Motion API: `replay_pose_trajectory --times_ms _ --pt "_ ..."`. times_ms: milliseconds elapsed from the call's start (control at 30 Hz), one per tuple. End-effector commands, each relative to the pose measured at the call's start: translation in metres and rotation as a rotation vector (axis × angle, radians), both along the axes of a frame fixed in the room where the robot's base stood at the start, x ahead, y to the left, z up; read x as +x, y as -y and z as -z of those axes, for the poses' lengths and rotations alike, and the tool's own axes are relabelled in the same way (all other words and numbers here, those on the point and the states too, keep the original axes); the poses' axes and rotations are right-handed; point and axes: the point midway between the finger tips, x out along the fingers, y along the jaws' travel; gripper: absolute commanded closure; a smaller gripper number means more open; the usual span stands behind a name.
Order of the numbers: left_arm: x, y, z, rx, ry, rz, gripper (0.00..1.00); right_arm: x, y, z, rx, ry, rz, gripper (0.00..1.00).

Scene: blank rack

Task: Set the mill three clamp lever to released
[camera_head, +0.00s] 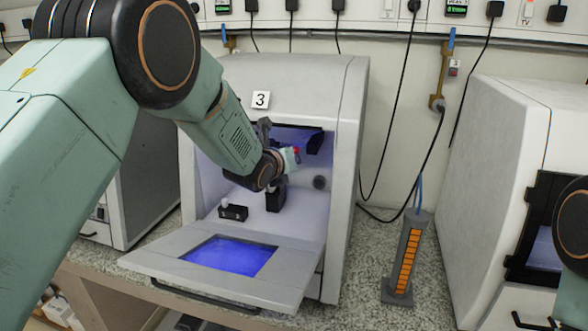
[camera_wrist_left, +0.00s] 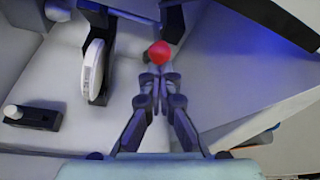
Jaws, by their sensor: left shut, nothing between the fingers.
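Mill three (camera_head: 345,130), a grey cabinet marked "3", stands in the middle with its front door (camera_head: 305,262) folded down. The clamp lever's red knob (camera_head: 296,150) shows inside, just past my left gripper (camera_head: 290,158). In the left wrist view the red knob (camera_wrist_left: 160,53) is straight ahead of the fingertips (camera_wrist_left: 160,80). The fingers are together with nothing between them; I cannot tell whether they touch the knob. The lever's shaft is mostly hidden. A pale disc (camera_wrist_left: 95,70) stands upright in a dark holder left of the gripper. My right gripper is out of view.
A small dark block with a white knob (camera_head: 233,212) sits on the mill floor. The mill's side walls and lowered door surround my left arm. An orange-and-grey rack (camera_head: 405,262) stands right of the mill on the speckled counter. Another machine (camera_head: 500,150) is farther right. Cables hang behind.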

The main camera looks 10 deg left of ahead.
Motion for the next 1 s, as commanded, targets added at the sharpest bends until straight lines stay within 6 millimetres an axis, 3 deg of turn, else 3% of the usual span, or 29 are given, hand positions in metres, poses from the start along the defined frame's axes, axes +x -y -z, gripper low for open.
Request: replay_pose_trajectory --times_ms 367,1000 --pt "-0.005 -0.001 -0.003 -0.001 0.003 -0.001 1.0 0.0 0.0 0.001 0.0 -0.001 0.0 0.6" --pt "-0.093 -0.016 -0.034 -0.001 0.002 -0.001 1.0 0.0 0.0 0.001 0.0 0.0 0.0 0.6"
